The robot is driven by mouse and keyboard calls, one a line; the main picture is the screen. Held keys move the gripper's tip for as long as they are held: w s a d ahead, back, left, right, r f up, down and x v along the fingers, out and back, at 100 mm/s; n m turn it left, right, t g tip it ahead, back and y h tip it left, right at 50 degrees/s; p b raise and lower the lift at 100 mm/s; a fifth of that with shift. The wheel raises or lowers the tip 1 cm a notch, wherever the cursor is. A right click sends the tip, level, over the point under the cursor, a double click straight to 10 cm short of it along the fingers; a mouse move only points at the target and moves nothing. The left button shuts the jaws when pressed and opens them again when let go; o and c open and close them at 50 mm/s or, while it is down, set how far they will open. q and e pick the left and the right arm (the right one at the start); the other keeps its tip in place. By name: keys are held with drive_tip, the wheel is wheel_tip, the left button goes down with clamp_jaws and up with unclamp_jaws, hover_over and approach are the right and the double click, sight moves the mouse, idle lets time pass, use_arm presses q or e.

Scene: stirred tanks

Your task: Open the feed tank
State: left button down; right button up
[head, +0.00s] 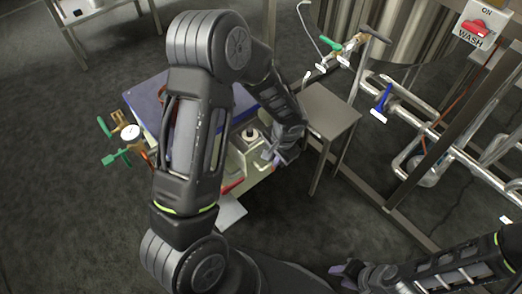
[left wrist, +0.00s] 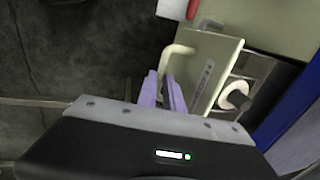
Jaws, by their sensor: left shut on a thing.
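My left gripper (head: 276,154) is low in the middle of the head view, beside a pale box-shaped unit (head: 244,160) with a blue top. In the left wrist view my left gripper (left wrist: 164,92) has its two lilac fingers close together, shut on the end of a cream bent handle (left wrist: 178,50). The handle stands by a pale green panel (left wrist: 213,62) with a label. The fingers hide the grasped part. No marking shows which vessel is the feed tank. My right gripper (head: 352,270) is at the bottom right, away from everything; its jaw opening is unclear.
A round white knob (left wrist: 234,95) sits right of the panel. A gauge (head: 130,132) with green-handled valves is left of the unit. A small steel table (head: 328,108), pipes with a blue-handled valve (head: 382,100), a steel tank (head: 400,35) and a red WASH switch (head: 475,28) are to the right.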

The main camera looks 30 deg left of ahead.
use_arm(q)
drive_tip(key=shift+s+d, duration=0.2)
drive_tip(key=shift+d, duration=0.55)
drive_tip(key=c, duration=1.5)
unclamp_jaws()
drive_tip(key=shift+a, duration=0.1)
use_arm(e)
drive_tip(key=shift+f, duration=0.35)
